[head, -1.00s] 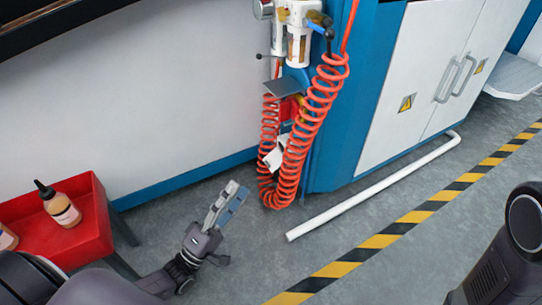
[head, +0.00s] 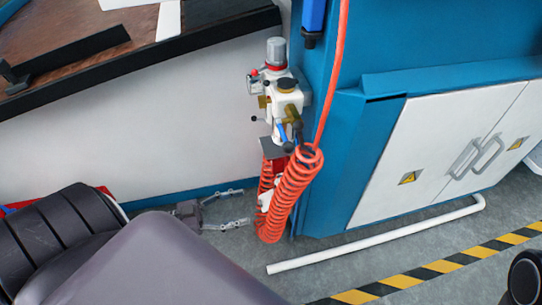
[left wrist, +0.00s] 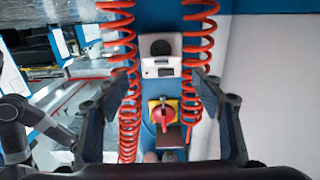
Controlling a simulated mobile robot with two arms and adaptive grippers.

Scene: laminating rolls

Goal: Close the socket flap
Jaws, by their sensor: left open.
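A white socket (left wrist: 160,46) with a dark round face shows in the left wrist view. A pale piece with a small dark window adjoins it, perhaps the flap; its angle is unclear. In the head view, a white part of the socket (head: 265,201) shows behind the orange coiled hose, which hides most of it. My left gripper (head: 246,207) is open and empty, left of the hose in the head view. Its fingers (left wrist: 165,85) are spread to either side of the socket and switch in the left wrist view, with no visible contact. My right gripper is not in view.
A red switch on yellow (left wrist: 163,113) sits beside the socket. Orange coiled hose (head: 293,190) hangs around it. A dark plate (head: 273,147) juts out above. A white floor pipe (head: 375,237) lies to the right, below a white cabinet (head: 440,150).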

